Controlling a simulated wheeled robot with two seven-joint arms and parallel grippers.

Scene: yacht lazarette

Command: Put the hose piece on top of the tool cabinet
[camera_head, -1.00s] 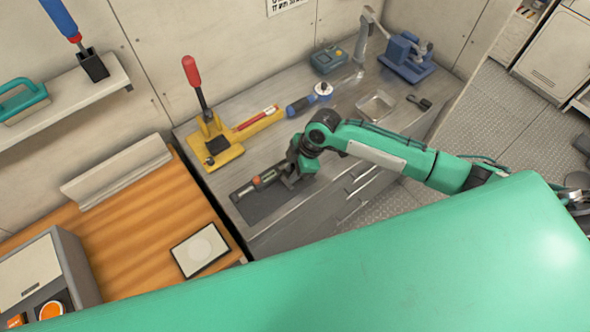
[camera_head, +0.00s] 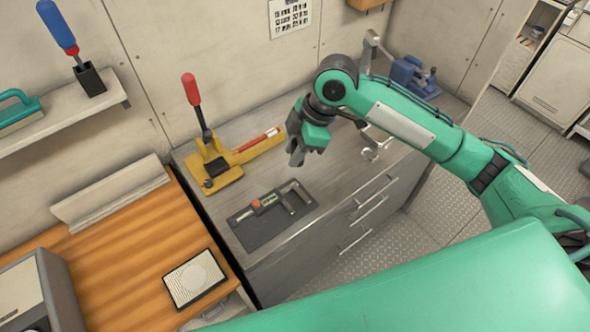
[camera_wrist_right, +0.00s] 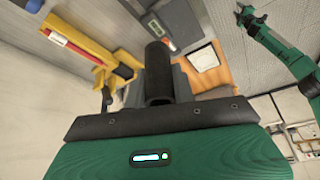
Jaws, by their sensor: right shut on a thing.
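My right gripper (camera_head: 298,150) is in the air above the steel drawer cabinet (camera_head: 345,172), which looks like the tool cabinet. In the right wrist view a short dark tube, which looks like the hose piece (camera_wrist_right: 158,72), stands out between the fingers, and the gripper is shut on it. In the head view the tube is hard to tell from the dark fingers. In the right wrist view a green arm with a small dark gripper (camera_wrist_right: 244,13), seemingly my left, shows far off at the upper right; its jaws are too small to read.
On the cabinet top are a black mat (camera_head: 248,236) with a measuring tool, a yellow lever tool (camera_head: 215,178) with a red handle, and a blue vise (camera_head: 412,75). An orange-topped bench (camera_head: 140,240) stands to the left. My arm hides part of the cabinet top.

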